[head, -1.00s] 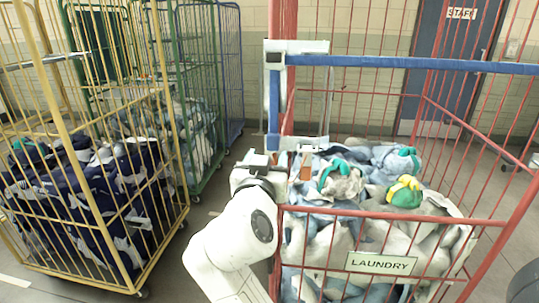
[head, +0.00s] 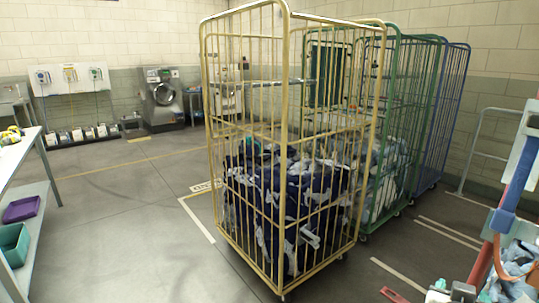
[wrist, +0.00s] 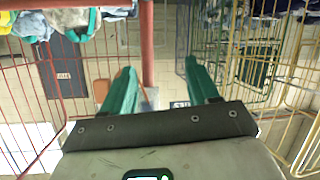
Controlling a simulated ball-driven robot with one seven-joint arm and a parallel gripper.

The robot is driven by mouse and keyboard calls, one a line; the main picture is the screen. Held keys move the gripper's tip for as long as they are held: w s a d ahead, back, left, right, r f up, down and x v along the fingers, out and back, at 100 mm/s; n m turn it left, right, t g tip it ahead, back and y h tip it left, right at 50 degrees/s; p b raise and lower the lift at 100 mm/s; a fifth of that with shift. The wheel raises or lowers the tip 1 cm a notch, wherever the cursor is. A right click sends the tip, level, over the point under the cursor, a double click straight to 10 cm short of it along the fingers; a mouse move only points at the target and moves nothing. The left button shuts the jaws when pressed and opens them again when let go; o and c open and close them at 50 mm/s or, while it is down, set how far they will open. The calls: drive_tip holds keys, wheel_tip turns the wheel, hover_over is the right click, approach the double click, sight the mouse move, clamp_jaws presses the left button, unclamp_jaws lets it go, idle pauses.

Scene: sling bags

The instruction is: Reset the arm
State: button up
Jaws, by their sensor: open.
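My gripper (wrist: 162,82) shows in the wrist view with its two green fingers spread apart and nothing between them. A red upright of the laundry cage (wrist: 147,45) shows behind the gap between the fingers. In the head view, only small white and dark pieces that look like my arm show at the bottom right edge. The rest of the arm is out of that view.
A yellow cage (head: 283,125) holding dark blue bundles stands in the middle, with green (head: 398,75) and blue (head: 468,90) cages behind it. A shelf unit (head: 53,185) stands at the left. The floor (head: 130,235) between shelf and yellow cage is clear.

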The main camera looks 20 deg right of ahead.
drive_tip(key=s+a+f+n+g+y, duration=0.1)
drive_tip(key=s+a+f+n+y, duration=0.1)
drive_tip(key=f, duration=0.6)
drive_tip(key=s+a+f+n+g+y, duration=0.1)
drive_tip(key=s+a+f+n+y, duration=0.2)
drive_tip(key=f, duration=0.5)
drive_tip(key=s+a+y, duration=0.1)
drive_tip(key=a, duration=0.1)
drive_tip(key=shift+a+y+p, duration=0.3)
drive_tip(key=shift+y+p, duration=0.1)
drive_tip(key=s+a+f+n+g+y, duration=0.1)
drive_tip(key=s+a+f, duration=0.2)
drive_tip(key=s+a+f+n+g+y, duration=0.1)
drive_tip(key=s+a+f+n+y, duration=0.1)
drive_tip(key=s+a+f, duration=0.1)
drive_tip(key=s+a+f+n+g+y, duration=0.1)
drive_tip(key=s+a+f+y, duration=0.1)
drive_tip(key=s, duration=0.3)
drive_tip(key=shift+a+f+n+g+p, duration=0.3)
drive_tip(key=shift+a+f+n, duration=0.1)
drive_tip(key=shift+a+f, duration=0.2)
